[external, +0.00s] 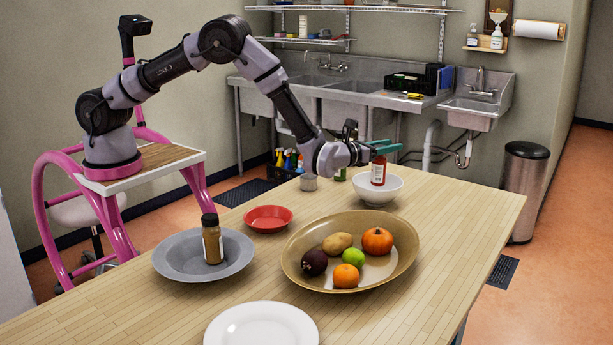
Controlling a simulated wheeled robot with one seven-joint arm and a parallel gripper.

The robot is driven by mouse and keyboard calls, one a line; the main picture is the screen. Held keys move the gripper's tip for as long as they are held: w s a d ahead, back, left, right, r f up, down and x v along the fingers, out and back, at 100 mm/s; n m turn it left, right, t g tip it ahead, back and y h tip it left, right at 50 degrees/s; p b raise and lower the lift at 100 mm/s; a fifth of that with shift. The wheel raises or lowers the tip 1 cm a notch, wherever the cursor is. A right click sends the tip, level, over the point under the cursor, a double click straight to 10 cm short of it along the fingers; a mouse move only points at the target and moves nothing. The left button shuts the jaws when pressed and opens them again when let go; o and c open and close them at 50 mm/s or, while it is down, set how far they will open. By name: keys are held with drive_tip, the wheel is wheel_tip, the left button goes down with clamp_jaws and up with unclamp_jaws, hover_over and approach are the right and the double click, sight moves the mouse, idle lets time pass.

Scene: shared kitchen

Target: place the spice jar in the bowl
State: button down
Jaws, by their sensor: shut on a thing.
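A small red jar with a white label (378,175), likely the spice jar, is upright between the teal fingers of my gripper (384,148). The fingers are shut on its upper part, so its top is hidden. The white bowl (377,193) stands on the wooden table directly below. The jar's lower end overlaps the bowl's opening in the picture. I cannot tell whether it touches the bowl's inside.
A tan bowl (294,271) of fruit and vegetables, red dish (268,218) and white plate (262,327) share the table. A brown bottle (212,240) stands in a grey dish (172,258). The table's right side is clear.

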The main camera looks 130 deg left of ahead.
sight(379, 166)
drive_tip(key=shift+f, duration=2.3)
drive_tip(key=shift+f, duration=0.15)
drive_tip(key=shift+c, duration=2)
unclamp_jaws()
